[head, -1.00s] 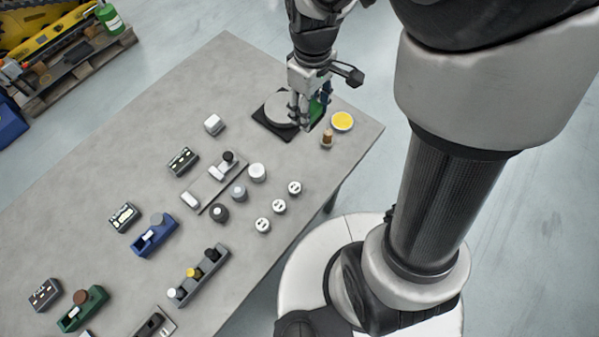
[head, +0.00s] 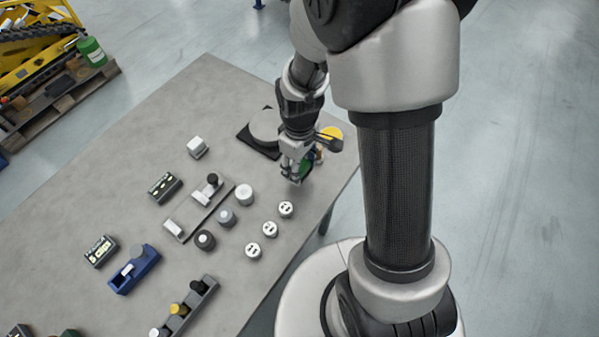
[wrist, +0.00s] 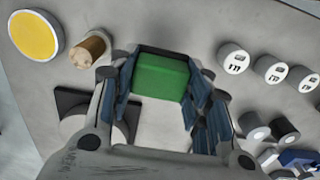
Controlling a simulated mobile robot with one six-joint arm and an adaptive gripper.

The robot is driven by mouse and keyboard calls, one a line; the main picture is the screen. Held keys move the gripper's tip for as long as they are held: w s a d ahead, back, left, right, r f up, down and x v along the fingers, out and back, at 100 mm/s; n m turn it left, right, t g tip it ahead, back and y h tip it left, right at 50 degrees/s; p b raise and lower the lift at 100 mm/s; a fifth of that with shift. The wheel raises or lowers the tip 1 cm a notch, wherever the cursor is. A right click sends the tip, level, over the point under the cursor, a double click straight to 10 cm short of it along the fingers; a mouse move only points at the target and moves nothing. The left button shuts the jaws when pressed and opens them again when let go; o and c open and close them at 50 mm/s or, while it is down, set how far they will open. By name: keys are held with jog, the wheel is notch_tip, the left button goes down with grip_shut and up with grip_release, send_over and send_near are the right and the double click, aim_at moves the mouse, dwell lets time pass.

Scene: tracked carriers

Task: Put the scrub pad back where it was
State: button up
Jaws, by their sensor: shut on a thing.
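The scrub pad appears as a green block (wrist: 160,78) between my gripper's blue-lined fingers in the wrist view. A sliver of its green side (head: 307,168) shows in the head view. My gripper (head: 296,174) is shut on it and points down over the table, between the round grey scale-like disc and the white marked cylinders. I cannot tell whether the pad touches the table. The disc (head: 264,124) sits on a black square base (head: 246,138); my arm partly hides it.
A yellow-filled round dish (wrist: 35,36) and a cork-brown cylinder (wrist: 87,51) stand near the table edge. Three white marked cylinders (head: 270,229) stand in front of my gripper. A grey tray (head: 208,207), blue carrier (head: 130,280) and grey rail (head: 195,308) lie left. Bare tabletop (head: 165,130) lies at the back.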

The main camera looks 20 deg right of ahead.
aim_at(301, 170)
jog(key=shift+f+b, duration=0.45)
jog(key=shift+f, duration=1.25)
jog(key=shift+f, duration=0.2)
jog(key=o, duration=1)
jog(key=shift+c, duration=0.2)
jog(key=shift+r, duration=0.15)
notch_tip(301, 170, up, 12)
jog(key=p, duration=0.4)
jog(key=s+r+m+t, duration=0.4)
jog(key=s+r+m, duration=0.3)
jog(key=s+r, duration=0.8)
notch_tip(301, 170, up, 4)
jog(key=shift+f+t, duration=0.1)
jog(key=shift+t, duration=0.2)
